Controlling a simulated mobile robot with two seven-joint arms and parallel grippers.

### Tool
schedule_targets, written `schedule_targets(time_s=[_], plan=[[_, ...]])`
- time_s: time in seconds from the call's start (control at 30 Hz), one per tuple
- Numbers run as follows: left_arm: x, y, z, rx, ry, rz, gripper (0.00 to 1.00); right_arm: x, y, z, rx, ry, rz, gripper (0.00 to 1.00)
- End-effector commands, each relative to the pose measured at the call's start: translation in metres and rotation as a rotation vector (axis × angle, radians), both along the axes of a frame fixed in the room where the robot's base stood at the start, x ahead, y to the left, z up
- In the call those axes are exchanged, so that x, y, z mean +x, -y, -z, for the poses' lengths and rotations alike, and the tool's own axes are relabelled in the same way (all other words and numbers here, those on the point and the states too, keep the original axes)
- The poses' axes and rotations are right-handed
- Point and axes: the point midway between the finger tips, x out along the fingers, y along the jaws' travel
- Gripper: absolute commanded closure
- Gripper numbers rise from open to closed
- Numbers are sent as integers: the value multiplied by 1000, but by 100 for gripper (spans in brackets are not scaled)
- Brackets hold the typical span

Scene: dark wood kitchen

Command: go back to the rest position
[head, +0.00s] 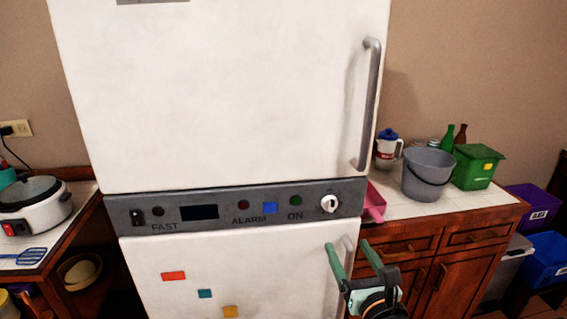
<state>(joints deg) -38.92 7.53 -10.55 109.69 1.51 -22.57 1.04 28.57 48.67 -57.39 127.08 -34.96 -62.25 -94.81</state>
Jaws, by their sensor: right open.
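My right gripper (347,244) is at the bottom right, with its two green fingers spread and nothing visible between them. It is in front of the right edge of the white fridge's lower door (230,275), close to that door's grey handle. I cannot tell whether it touches the handle. The upper door (210,90) appears shut, with a long grey handle (370,105) on its right side. My left gripper is not in view.
A dark control panel (170,212) runs between the doors. On the right counter stand a grey bucket (428,175), a green bin (476,167), a pitcher (387,150) and bottles. A rice cooker (35,207) is on the left counter. Purple and blue bins stand far right.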

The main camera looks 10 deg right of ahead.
Motion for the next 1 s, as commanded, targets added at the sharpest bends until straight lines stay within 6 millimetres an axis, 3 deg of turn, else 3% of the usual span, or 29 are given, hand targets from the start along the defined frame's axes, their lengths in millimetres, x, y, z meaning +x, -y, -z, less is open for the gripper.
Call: schedule_targets(time_s=[0.17,0.37,0.53,0.7,0.83,1.0], plan=[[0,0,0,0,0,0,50,-12,-25,64,423,-202,-14,23],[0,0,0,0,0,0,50,-47,-49,152,1133,-485,115,23],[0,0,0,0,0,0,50,-91,-54,221,1748,-641,373,23],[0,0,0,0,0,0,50,-148,-41,282,2315,-641,735,23],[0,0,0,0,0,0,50,-187,-27,313,2618,-542,973,23],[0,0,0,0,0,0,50,-216,-15,332,2804,-430,1134,23]])
